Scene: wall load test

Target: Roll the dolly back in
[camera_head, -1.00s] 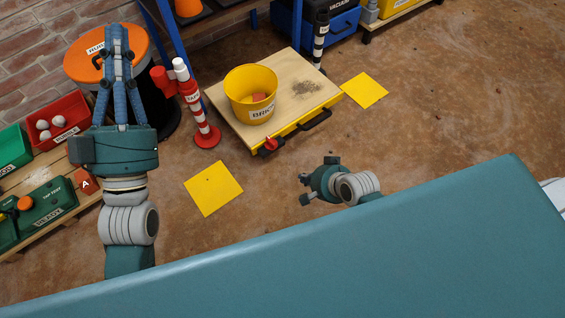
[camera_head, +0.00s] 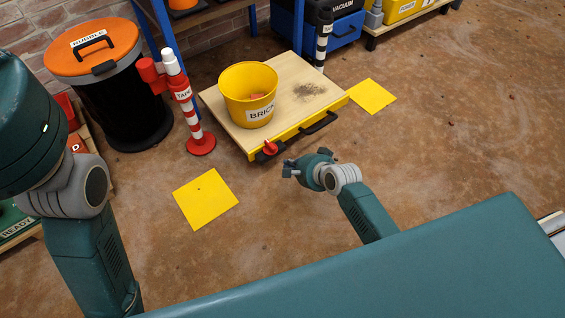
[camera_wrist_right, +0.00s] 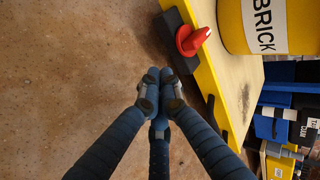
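The dolly (camera_head: 232,118) is a low wooden platform with a yellow front edge, a black handle (camera_head: 318,124) and a red knob (camera_head: 270,148). A yellow bucket labelled BRICK (camera_head: 248,98) stands on it. My right gripper (camera_head: 306,168) is in front of the dolly, apart from its front edge. In the right wrist view, its blue fingers (camera_wrist_right: 160,78) are drawn together with nothing between them, over bare floor; the dolly's yellow edge (camera_wrist_right: 222,118) and the red knob (camera_wrist_right: 192,40) are to their right. My left gripper is out of view.
Yellow floor squares lie at front left (camera_head: 205,198) and right (camera_head: 372,96) of the dolly. A red-and-white TAPE post (camera_head: 196,132) and a black RUBBLE bin (camera_head: 125,105) stand left. Blue shelf posts (camera_head: 160,28) rise behind. The floor at right is clear.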

